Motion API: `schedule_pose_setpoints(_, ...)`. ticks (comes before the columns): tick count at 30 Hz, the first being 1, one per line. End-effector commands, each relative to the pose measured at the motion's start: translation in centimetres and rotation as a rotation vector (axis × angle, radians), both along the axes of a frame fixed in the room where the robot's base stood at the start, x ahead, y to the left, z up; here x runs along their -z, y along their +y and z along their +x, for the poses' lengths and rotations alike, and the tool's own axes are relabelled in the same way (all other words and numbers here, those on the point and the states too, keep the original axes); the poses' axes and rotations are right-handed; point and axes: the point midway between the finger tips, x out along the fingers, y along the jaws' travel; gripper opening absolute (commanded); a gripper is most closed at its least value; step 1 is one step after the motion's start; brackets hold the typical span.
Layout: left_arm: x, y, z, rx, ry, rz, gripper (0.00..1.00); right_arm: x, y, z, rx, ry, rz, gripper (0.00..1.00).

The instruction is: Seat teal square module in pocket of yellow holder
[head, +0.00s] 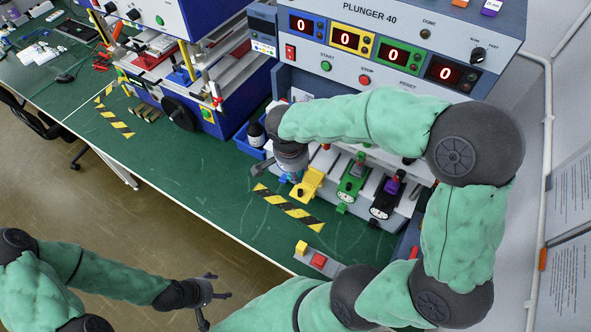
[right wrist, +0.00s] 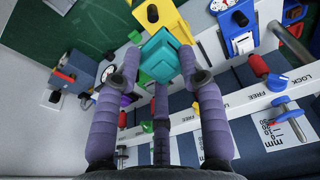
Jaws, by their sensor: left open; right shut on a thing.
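The teal square module (right wrist: 158,62) is between the fingers of my right gripper (right wrist: 160,78) in the right wrist view, and the gripper is shut on it. The yellow holder (right wrist: 166,16) shows just beyond the module; whether they touch I cannot tell. The holder's pocket is hidden. In the head view the yellow holder (head: 309,184) sits on the bench front below the displays, and my right gripper (head: 290,168) points down at its left side. The module is hidden there. My left gripper (head: 216,293) is open and empty over the floor, away from the bench.
A green holder (head: 353,181) and a black holder (head: 386,197) stand right of the yellow one. The blue holder (right wrist: 238,32) shows in the right wrist view. The green bench top (head: 190,165) is clear to the left.

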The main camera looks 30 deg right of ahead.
Motion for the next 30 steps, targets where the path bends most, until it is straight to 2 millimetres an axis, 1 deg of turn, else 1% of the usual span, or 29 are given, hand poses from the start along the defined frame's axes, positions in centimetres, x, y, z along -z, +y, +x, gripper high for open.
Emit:
schedule_pose_setpoints(1,-0.9,0.0,0.0,0.0,0.0,0.0,0.72,-0.2,-0.4,0.3,-0.044,0.008,0.006,0.05)
schedule_pose_setpoints(15,-5.1,0.0,0.0,0.0,0.0,0.0,0.72,1.3,-3.2,2.6,-0.497,0.054,0.054,0.05)
schedule_pose_setpoints(30,-9.8,0.0,0.0,0.0,0.0,0.0,0.72,3.6,-6.4,3.8,-0.998,0.132,0.082,0.05)
